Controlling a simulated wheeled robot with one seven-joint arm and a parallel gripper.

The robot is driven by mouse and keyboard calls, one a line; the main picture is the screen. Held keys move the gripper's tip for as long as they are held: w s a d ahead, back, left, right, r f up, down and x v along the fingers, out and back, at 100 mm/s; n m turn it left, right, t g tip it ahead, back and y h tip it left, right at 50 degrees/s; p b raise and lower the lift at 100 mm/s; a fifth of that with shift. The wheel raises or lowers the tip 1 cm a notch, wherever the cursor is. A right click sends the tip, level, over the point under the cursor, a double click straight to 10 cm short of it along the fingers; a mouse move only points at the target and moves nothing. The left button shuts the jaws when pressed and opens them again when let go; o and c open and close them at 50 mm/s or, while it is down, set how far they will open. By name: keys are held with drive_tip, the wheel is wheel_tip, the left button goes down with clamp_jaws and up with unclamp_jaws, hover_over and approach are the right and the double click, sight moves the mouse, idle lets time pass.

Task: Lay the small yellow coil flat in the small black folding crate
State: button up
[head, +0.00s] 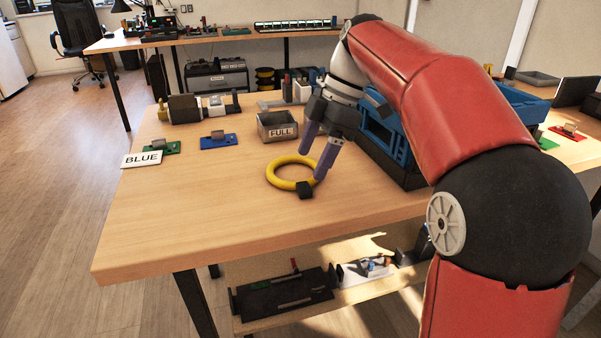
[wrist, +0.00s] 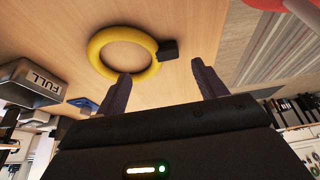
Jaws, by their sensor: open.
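The small yellow coil (head: 270,174) lies flat on the wooden table, with a black block on its near edge. In the wrist view, the coil (wrist: 93,55) is a whole ring, and one fingertip overlaps its rim. My gripper (head: 313,163) is open and empty, pointing down beside the coil's right side. Its two purple-grey fingers also show in the wrist view (wrist: 160,73). Whether a finger touches the coil I cannot tell.
A blue crate (head: 375,134) stands right of my gripper, partly behind my arm. A grey bin marked FULL (head: 278,133) stands behind the coil. The table's front left is clear.

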sight(304, 184)
drive_tip(key=x, duration=0.4)
drive_tip(key=shift+s+d+f, duration=0.15)
drive_tip(key=shift+s+f, duration=0.1)
drive_tip(key=shift+f, duration=0.2)
drive_tip(key=c, duration=1.4)
